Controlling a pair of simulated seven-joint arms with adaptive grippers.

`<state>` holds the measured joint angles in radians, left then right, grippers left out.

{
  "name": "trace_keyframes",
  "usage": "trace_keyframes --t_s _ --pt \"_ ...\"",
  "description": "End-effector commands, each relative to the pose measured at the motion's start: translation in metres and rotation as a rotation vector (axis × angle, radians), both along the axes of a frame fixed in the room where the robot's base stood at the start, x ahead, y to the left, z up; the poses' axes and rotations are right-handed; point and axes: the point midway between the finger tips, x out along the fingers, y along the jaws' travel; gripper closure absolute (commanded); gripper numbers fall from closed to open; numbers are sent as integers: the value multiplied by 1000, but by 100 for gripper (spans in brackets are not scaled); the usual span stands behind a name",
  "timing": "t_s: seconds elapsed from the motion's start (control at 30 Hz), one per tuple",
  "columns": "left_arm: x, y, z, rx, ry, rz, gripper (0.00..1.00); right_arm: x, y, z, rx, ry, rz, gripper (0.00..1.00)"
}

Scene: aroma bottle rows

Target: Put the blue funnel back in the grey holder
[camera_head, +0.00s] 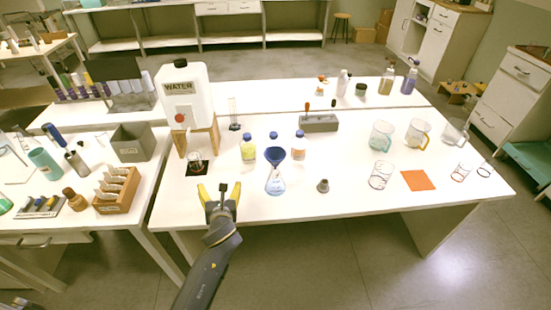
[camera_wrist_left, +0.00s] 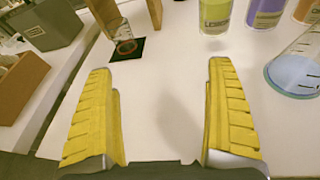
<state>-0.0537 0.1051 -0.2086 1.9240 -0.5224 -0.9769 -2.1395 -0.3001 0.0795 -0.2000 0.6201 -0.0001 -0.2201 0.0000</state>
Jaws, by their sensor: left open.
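The blue funnel (camera_head: 274,155) sits upright in the mouth of a conical flask (camera_head: 275,184) holding blue liquid, near the table's front. The flask also shows at the right edge of the left wrist view (camera_wrist_left: 298,72), where the funnel is out of frame. A small grey cone-shaped stand (camera_head: 323,185), which looks like the grey holder, is right of the flask with nothing on it. My left gripper (camera_head: 219,191) is open and empty at the table's front edge, left of the flask. Its yellow fingers frame bare tabletop in the wrist view (camera_wrist_left: 160,75). My right gripper is out of view.
Bottles stand behind the flask: yellow (camera_head: 248,149), orange (camera_head: 299,144) and a purple one (camera_wrist_left: 268,10). A beaker on a black pad (camera_head: 196,168) sits under the water tank (camera_head: 184,90). A grey block (camera_head: 319,123) stands farther back. Jugs (camera_head: 381,136) stand right.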

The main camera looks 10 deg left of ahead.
Motion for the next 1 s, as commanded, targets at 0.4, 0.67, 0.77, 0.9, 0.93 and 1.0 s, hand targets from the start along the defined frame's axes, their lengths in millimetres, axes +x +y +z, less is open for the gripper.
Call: trace_keyframes --t_s 0.4,0.67,0.77,0.9,0.93,1.0 --pt "-73 -159 97 -66 -273 -423 11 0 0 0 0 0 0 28" --pt "-46 -164 105 -87 -300 -437 11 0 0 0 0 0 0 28" --pt "-28 -165 104 -87 -299 -437 11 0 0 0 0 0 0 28" --pt "-2 -167 104 -87 -299 -436 11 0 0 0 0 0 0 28" --pt "4 -167 104 -88 -298 -436 11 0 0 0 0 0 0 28" --pt "15 -168 103 -87 -298 -436 11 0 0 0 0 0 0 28"
